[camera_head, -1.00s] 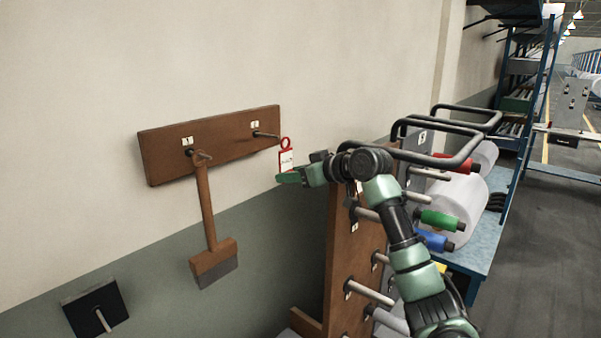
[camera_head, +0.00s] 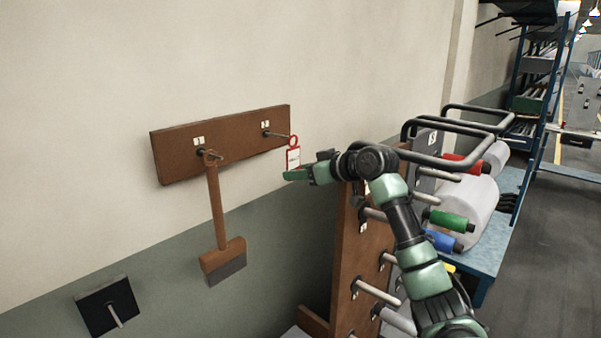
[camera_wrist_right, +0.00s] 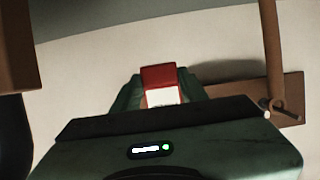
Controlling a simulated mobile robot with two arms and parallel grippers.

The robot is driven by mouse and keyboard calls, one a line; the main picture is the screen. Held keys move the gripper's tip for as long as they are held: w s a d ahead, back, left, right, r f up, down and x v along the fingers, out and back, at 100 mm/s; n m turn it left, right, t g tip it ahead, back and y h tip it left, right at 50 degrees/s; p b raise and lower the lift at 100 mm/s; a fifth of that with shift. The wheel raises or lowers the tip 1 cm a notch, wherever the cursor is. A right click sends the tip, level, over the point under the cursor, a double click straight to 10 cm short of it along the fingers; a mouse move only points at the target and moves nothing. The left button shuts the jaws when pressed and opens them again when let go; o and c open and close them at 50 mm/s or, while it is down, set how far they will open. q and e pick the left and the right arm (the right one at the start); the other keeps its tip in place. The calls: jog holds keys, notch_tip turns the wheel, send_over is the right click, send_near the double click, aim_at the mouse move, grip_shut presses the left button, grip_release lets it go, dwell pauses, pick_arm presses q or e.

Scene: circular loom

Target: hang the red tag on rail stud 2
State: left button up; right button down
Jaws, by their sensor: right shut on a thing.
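The red tag (camera_head: 293,158) has a white face, a red border and a red ring at its top. My right gripper (camera_head: 294,174) is shut on its lower part and holds it upright. In the right wrist view the tag (camera_wrist_right: 160,80) sits between the two green fingers (camera_wrist_right: 160,92). The wooden rail (camera_head: 230,140) is on the wall with two labelled studs. Stud 2 (camera_head: 280,135) is at the right and bare along its shaft. The tag's ring is at the stud's tip in the picture; whether it is around it I cannot tell. My left gripper is not in view.
A brush (camera_head: 218,215) hangs on stud 1 (camera_head: 205,153). A black plate with a peg (camera_head: 108,304) is on the wall at lower left. A wooden peg rack (camera_head: 350,250) and a blue bench with rolls (camera_head: 490,255) stand at the right. The wall above the rail is clear.

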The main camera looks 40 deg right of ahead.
jog(key=shift+w, duration=0.15)
jog(key=shift+w+a+p, duration=0.1)
jog(key=shift+w+p, duration=0.55)
jog(key=shift+w, duration=0.2)
jog(key=shift+w+r, duration=0.1)
jog(key=shift+w, duration=0.05)
jog(key=shift+w+p, duration=0.15)
jog(key=shift+p, duration=0.25)
jog(key=shift+w, duration=0.1)
jog(key=shift+f, duration=0.3)
jog(key=c, duration=0.7)
grip_release()
